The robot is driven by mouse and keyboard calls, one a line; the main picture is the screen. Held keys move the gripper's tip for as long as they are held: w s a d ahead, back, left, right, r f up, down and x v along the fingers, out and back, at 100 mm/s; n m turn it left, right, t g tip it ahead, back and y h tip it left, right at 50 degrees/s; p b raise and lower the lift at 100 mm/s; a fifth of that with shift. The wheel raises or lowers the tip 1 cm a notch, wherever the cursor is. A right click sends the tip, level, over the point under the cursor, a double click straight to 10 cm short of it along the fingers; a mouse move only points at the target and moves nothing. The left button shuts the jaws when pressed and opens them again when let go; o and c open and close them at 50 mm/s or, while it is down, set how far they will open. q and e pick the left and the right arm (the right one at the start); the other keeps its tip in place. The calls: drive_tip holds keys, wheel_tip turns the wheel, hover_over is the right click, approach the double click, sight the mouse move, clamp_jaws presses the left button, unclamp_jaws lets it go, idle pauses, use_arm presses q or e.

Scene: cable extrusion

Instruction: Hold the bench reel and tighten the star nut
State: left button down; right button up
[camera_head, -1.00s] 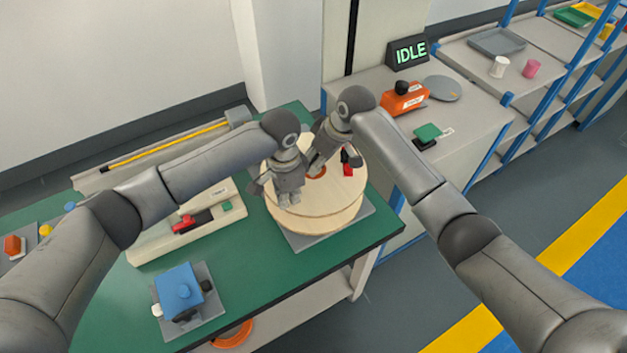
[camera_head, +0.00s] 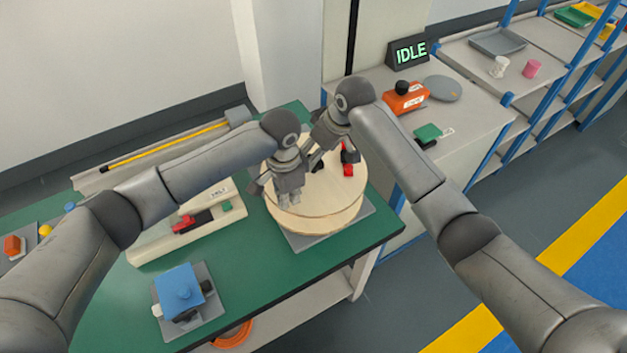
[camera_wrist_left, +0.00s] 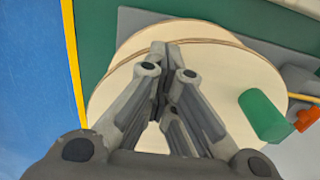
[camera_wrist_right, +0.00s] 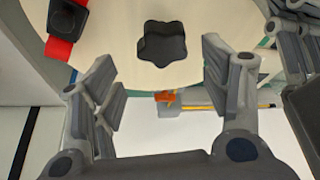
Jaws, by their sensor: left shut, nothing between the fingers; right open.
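The bench reel (camera_head: 325,212) is a pale wooden drum on a grey plate on the green bench. Its pale flange fills much of the left wrist view (camera_wrist_left: 110,95). The black star nut (camera_wrist_right: 162,43) is at the reel's middle in the right wrist view, ahead of my right fingertips. My left gripper (camera_head: 288,202) points down at the reel's near-left rim. In the left wrist view its fingers (camera_wrist_left: 163,52) are shut and empty, overlapping the flange edge; contact is unclear. My right gripper (camera_head: 315,160) is above the reel's far side, open and empty, its fingers (camera_wrist_right: 160,75) apart.
A red part with a black knob (camera_wrist_right: 65,25) sits on the reel's flange. A white bench unit with a red lever (camera_head: 192,221) is left of the reel. A blue box (camera_head: 180,288) stands at the front. A side cabinet carries an IDLE display (camera_head: 409,52).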

use_arm(q)
drive_tip(key=shift+s+a+f, duration=0.1)
drive_tip(key=shift+s+f, duration=0.1)
drive_tip(key=shift+f, duration=0.2)
use_arm(e)
drive_tip(key=shift+r, duration=2.75)
use_arm(q)
drive_tip(key=r+p, duration=0.2)
drive_tip(key=shift+w+r+p, duration=0.15)
drive_tip(key=shift+w+p, duration=0.15)
drive_tip(key=shift+w, duration=0.05)
wheel_tip(320, 180, up, 3)
drive_tip(key=p, duration=0.2)
drive_tip(key=shift+s+p, duration=0.1)
drive_tip(key=shift+p, duration=0.25)
drive_tip(key=shift+r+p, duration=0.6)
drive_tip(key=shift+p, duration=0.1)
use_arm(e)
wheel_tip(320, 180, up, 6)
drive_tip(key=shift+w, duration=0.2)
drive_tip(key=shift+r, duration=0.1)
use_arm(q)
wheel_tip(320, 180, up, 12)
